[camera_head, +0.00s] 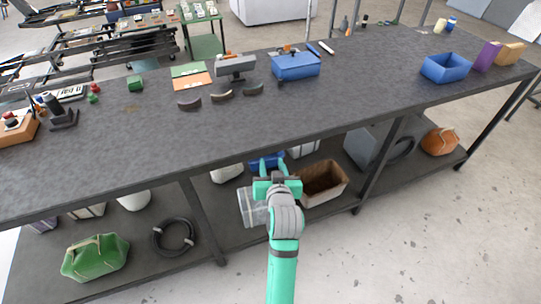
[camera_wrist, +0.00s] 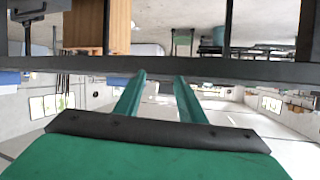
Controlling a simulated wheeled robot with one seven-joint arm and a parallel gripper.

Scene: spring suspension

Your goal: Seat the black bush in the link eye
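My gripper (camera_head: 272,164) is in front of the workbench (camera_head: 330,110), low down at about the level of its lower shelf in the picture. Its two green fingers stand apart with nothing between them; the wrist view also shows my gripper (camera_wrist: 157,90) open and empty. I cannot pick out the black bush or the link eye for certain at this size. A dark upright fixture (camera_head: 62,112) stands at the bench's left. Several dark curved pieces (camera_head: 222,96) lie near the middle of the bench, well away from my gripper.
Two blue bins, one near the middle (camera_head: 295,66) and one at the right (camera_head: 446,68), stand on the bench. A grey block (camera_head: 235,66) is beside the first. The lower shelf holds a green bag (camera_head: 95,257) and a brown crate (camera_head: 322,184). The bench's front middle is clear.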

